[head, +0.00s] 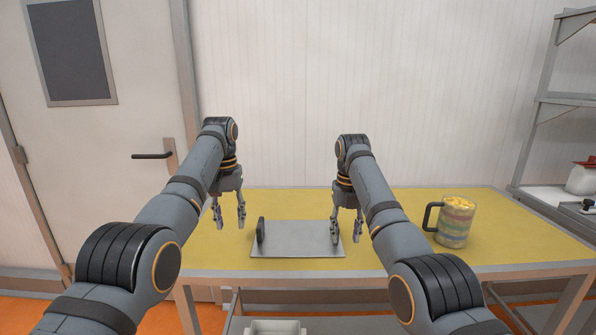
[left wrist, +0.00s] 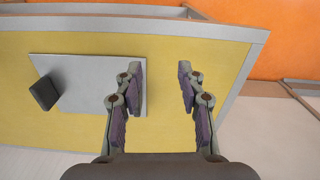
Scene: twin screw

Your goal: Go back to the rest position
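My left gripper (head: 230,222) hangs fingers down above the left part of the table (head: 215,205), left of the metal plate. Its fingers are apart and empty, as the left wrist view (left wrist: 158,80) also shows. My right gripper (head: 347,230) hangs fingers down at the plate's right end, its fingers apart with nothing seen between them. I cannot tell whether its tips touch the plate. The grey metal plate (head: 295,241) lies on the yellow tabletop. A small dark block (head: 261,230) stands at the plate's left end and also shows in the left wrist view (left wrist: 44,93).
A mug (head: 457,224) with coloured bands and yellow contents stands on the right of the table. A shelf rack (head: 541,120) with a white container (head: 581,180) stands at the far right. A door (head: 130,110) is at the left. A grey bin (head: 275,327) sits below the table.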

